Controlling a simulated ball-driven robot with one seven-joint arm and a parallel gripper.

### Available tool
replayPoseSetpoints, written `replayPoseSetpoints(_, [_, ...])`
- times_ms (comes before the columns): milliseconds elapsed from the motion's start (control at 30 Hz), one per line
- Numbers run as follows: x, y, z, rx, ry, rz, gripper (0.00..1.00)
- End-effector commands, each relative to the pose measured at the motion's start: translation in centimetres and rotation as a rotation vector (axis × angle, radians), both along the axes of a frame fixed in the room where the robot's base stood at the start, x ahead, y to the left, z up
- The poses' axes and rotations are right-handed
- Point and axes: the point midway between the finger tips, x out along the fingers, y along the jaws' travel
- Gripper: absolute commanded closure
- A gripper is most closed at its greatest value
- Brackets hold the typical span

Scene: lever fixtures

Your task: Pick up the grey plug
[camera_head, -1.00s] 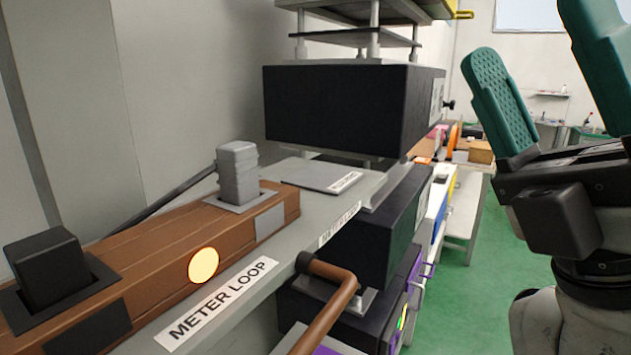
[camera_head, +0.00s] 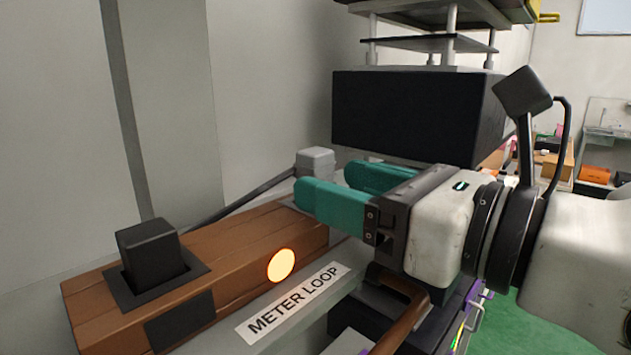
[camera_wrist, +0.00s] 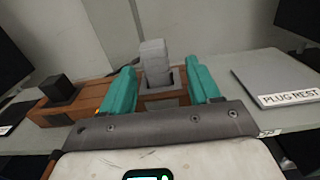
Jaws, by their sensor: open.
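The grey plug (camera_head: 316,160) stands upright in its socket at the right end of the brown wooden block (camera_head: 235,240). In the head view only its top shows above my gripper's fingers. My gripper (camera_head: 335,190) is open, its two teal fingers pointing left at the plug. In the wrist view the whole plug (camera_wrist: 155,64) shows just beyond and between the two open fingertips (camera_wrist: 164,80). I cannot tell whether either finger touches it.
A black plug (camera_head: 150,252) stands at the block's left end. A round lit lamp (camera_head: 281,265) and a METER LOOP label (camera_head: 293,299) are at the front. A black box (camera_head: 415,116) stands behind. The flat PLUG REST plate (camera_wrist: 275,80) lies clear at right.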

Motion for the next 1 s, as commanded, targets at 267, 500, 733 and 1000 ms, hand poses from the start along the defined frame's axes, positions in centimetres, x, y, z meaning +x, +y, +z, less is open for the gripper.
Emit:
replayPoseSetpoints(267, [0.9, 1.6, 0.0, 0.001, 0.001, 0.003, 0.38])
replayPoseSetpoints(500, [2.8, 4.3, -0.1, 0.001, 0.001, 0.003, 0.38])
replayPoseSetpoints(733, [3.2, 4.7, -0.2, 0.001, -0.001, 0.000, 0.38])
replayPoseSetpoints(1000, [3.2, 4.6, -0.2, 0.002, -0.001, 0.001, 0.60])
